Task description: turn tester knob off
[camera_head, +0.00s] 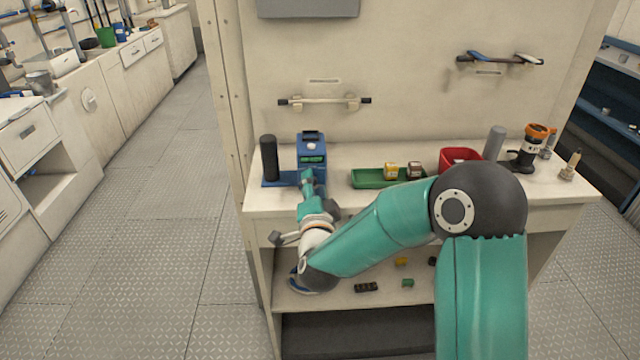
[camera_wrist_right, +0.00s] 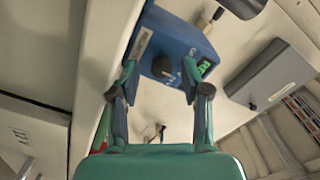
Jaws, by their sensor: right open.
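The tester is a blue box (camera_head: 311,147) with a green display, on a blue base at the left end of the bench top. In the right wrist view its blue face (camera_wrist_right: 182,45) fills the upper middle. A dark round knob (camera_wrist_right: 162,67) shows there, left of the lit green display (camera_wrist_right: 205,66). My right gripper (camera_head: 307,176) is in front of the tester. In the wrist view the right gripper (camera_wrist_right: 160,75) is open, with one finger on each side of the knob. I cannot tell whether they touch it. In the head view the gripper hides the knob. My left gripper is not in view.
A black cylinder (camera_head: 269,158) stands just left of the tester. Several small parts lie on the lower shelf (camera_head: 340,307). Floor at left is clear.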

